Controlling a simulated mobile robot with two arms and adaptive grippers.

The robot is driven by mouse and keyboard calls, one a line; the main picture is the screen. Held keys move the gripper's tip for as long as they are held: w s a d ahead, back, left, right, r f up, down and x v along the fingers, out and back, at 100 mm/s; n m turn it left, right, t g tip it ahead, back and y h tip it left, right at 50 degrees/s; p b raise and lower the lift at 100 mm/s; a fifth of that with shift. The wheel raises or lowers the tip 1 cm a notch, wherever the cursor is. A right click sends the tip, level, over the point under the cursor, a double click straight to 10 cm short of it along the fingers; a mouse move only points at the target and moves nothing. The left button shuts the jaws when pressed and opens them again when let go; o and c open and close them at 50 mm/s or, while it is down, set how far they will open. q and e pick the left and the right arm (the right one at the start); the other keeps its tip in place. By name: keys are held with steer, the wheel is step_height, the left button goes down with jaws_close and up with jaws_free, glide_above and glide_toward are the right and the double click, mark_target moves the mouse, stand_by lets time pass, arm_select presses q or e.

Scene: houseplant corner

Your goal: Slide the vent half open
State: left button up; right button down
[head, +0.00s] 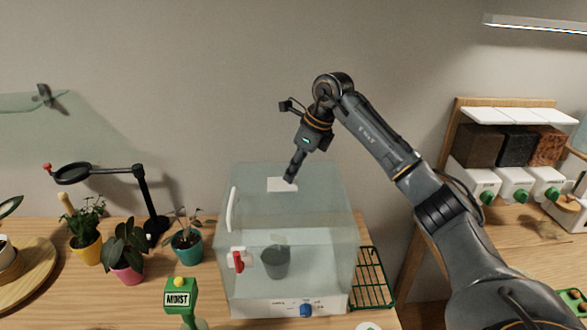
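A clear glass-like case (330,215) stands on the wooden table with a white handle, a red latch and a blue knob on its front. The vent looks like a small white plate (274,185) on the case's top. My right gripper (290,178) points down at the right part of that plate, at or just above it; I cannot tell whether it touches. Its fingers look close together with nothing visible between them, but they are too small to tell open from shut. A dark pot (276,262) shows inside the case. My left gripper is not in view.
Potted plants in yellow (87,249), pink (127,271) and teal (187,248) pots stand left of the case, near a black magnifier stand (147,195). A green "MOIST" meter (180,297) is in front. A green wire rack (369,277) lies to the right.

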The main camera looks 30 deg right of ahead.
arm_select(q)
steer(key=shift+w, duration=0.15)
arm_select(e)
steer(key=d, duration=0.1)
steer(key=s+d, duration=0.1)
steer(key=shift+s+d, duration=0.25)
steer(key=shift+d, duration=0.05)
steer(key=shift+s+d, duration=0.35)
steer(key=shift+d, duration=0.05)
steer(key=c, duration=1.5)
jaws_free()
steer(key=shift+w+a, duration=0.1)
steer(key=shift+o, duration=1.4)
steer(key=shift+w+a, duration=0.2)
steer(key=shift+a, duration=0.05)
steer(key=shift+s+d+r, duration=0.15)
steer(key=shift+d, duration=0.05)
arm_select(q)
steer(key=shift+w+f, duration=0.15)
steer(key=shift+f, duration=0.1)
arm_select(e)
steer(key=v, duration=1.1)
steer(key=shift+r, duration=0.3)
steer(key=shift+a, duration=0.1)
